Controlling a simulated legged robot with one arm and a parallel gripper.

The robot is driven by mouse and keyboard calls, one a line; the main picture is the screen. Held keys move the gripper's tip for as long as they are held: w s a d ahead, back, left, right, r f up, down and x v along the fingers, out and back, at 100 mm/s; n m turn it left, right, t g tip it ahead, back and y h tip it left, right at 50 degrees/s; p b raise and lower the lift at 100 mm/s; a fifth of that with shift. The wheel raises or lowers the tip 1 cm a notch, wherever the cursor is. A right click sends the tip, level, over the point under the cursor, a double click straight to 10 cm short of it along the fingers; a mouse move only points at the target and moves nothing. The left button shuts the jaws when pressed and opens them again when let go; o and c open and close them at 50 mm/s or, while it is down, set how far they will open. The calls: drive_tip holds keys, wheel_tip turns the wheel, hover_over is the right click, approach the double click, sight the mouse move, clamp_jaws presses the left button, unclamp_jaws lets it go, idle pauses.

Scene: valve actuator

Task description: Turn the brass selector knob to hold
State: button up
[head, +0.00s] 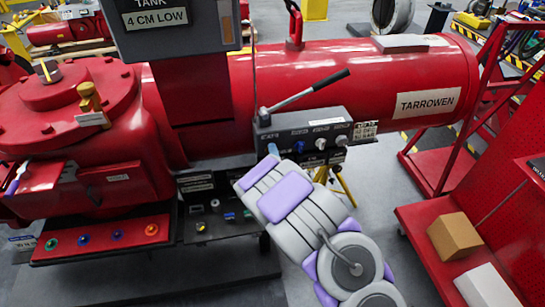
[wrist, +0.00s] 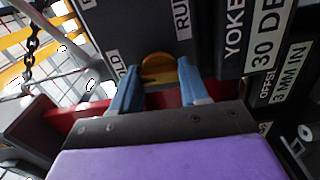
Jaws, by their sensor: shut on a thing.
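The brass selector knob (wrist: 158,68) shows in the wrist view as a rounded yellow piece on a dark panel. My gripper's blue fingers (wrist: 158,82) stand on either side of it, shut on it. I cannot tell which label the knob points to. In the head view my gripper (head: 273,150) reaches the left part of the dark control box (head: 300,124); the brass selector knob is not discernible there.
A lever (head: 310,90) rises above the control box, with blue and white knobs (head: 321,143) on its face to the right of my gripper. A red tank (head: 340,75) lies behind. A red cart (head: 450,220) with boxes stands to the right. Grey floor is open between.

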drive_tip(key=shift+s+a+f, duration=0.1)
drive_tip(key=shift+f, duration=0.1)
drive_tip(key=o, duration=1.1)
drive_tip(key=shift+a, duration=0.15)
drive_tip(key=shift+c, duration=0.2)
drive_tip(key=p+v, duration=1.1)
drive_tip(key=v, duration=0.6)
